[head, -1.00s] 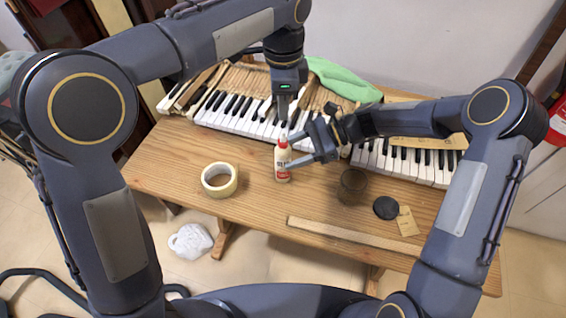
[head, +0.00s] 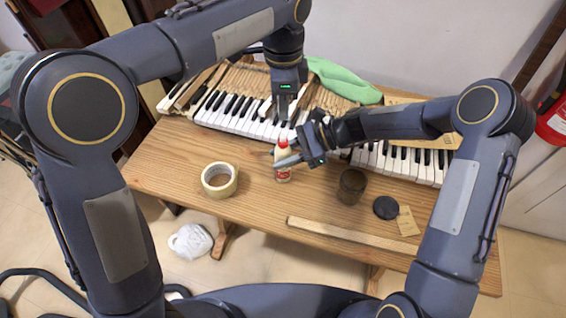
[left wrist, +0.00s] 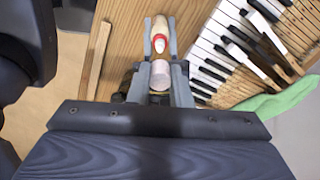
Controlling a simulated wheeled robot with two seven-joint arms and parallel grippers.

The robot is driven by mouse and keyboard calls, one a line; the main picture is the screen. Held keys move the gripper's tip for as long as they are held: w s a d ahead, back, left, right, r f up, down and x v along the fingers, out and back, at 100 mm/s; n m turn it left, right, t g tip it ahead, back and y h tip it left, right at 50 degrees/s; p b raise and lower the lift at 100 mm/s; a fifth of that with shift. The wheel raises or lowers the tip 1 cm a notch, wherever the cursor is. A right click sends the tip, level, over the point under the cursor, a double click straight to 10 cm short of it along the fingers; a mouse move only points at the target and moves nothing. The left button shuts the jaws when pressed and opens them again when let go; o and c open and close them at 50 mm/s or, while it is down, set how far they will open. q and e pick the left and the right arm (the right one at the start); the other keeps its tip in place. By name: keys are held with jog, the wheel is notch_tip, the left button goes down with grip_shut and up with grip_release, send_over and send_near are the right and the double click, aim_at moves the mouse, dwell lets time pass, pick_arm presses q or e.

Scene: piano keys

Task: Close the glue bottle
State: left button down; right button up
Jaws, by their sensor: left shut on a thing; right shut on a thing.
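The white glue bottle (head: 283,174) with a red top stands upright near the middle of the table. My right gripper (head: 286,161) is shut on it from the right and covers part of its body. My left gripper (head: 283,120) points down behind and above it. In the left wrist view, a small piece with red and white on it (left wrist: 159,43) sits between the left fingertips, seemingly the glue cap. A pale cylinder (left wrist: 160,75) shows nearer the camera between the fingers. I cannot tell whether the left gripper's piece touches the bottle.
A tape roll (head: 219,180) lies left of the bottle. A dark cup (head: 351,186), a black disc (head: 386,207) and a wooden strip (head: 350,234) are to the right and front. Piano keys (head: 232,112) and a green cloth (head: 343,82) lie behind.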

aim_at(283, 132)
pick_arm(q)
jog(key=shift+f, duration=2.5)
jog(key=shift+f, duration=0.9)
jog(key=shift+f, duration=0.55)
